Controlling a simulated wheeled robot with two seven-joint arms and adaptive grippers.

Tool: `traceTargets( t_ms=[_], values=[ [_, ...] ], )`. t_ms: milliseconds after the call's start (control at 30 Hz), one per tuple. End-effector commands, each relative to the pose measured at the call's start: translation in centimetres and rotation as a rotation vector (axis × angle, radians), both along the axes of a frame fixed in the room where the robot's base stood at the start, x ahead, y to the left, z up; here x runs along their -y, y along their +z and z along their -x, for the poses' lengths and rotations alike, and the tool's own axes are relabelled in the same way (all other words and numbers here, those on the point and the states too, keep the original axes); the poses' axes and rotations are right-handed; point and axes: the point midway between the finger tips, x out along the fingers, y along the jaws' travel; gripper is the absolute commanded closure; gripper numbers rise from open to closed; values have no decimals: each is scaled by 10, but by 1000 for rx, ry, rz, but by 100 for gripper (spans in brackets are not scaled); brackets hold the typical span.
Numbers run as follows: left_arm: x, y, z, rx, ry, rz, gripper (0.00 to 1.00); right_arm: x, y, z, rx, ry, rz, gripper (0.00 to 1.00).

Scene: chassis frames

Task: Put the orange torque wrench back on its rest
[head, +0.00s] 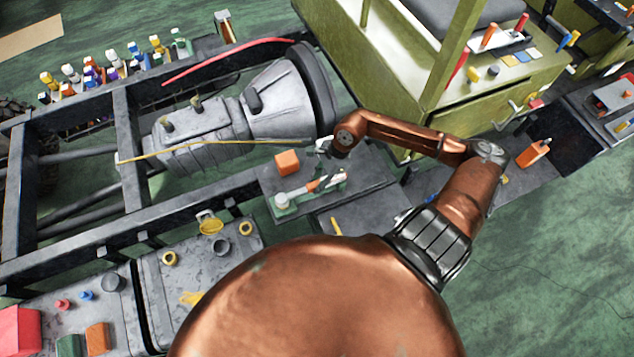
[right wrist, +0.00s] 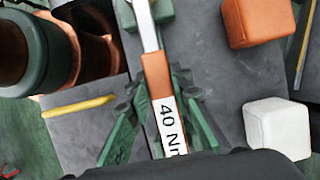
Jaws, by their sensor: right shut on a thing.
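The torque wrench (head: 313,186) has an orange band, a pale handle and a silver shaft, and lies over a grey bench top in the head view. In the right wrist view the wrench (right wrist: 157,75) shows a "40 Nm" label. My right gripper (right wrist: 158,98) has its green fingers on both sides of the handle and is shut on it. In the head view the right gripper (head: 333,174) is small and partly hidden by its wrist. A green block (right wrist: 157,10), possibly part of the rest, is by the shaft; whether they touch is unclear. My left gripper is out of view.
An orange block (head: 287,162) stands beside the wrench; the right wrist view also shows a white block (right wrist: 278,127) and a yellow stick (right wrist: 78,107). A grey gearbox (head: 200,135) in a dark chassis frame (head: 190,221) lies behind.

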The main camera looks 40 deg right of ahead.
Motion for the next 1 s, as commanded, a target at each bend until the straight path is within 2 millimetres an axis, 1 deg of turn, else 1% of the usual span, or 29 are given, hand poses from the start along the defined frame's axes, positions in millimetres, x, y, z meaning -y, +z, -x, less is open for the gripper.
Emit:
traceTargets(
  t_ms=[67, 100, 400, 733, 1000],
  values=[
    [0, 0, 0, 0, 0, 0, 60, 0, 1, -1, 3, 0, -1, 100],
    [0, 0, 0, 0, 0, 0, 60, 0, 1, -1, 3, 0, -1, 80],
    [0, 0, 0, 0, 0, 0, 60, 0, 1, 0, 1, 1, 0, 60],
    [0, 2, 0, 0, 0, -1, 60, 0, 2, 0, -1, 0, 2, 60],
    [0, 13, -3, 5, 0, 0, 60, 1, 21, 0, 1, 1, 2, 60]
  ],
)
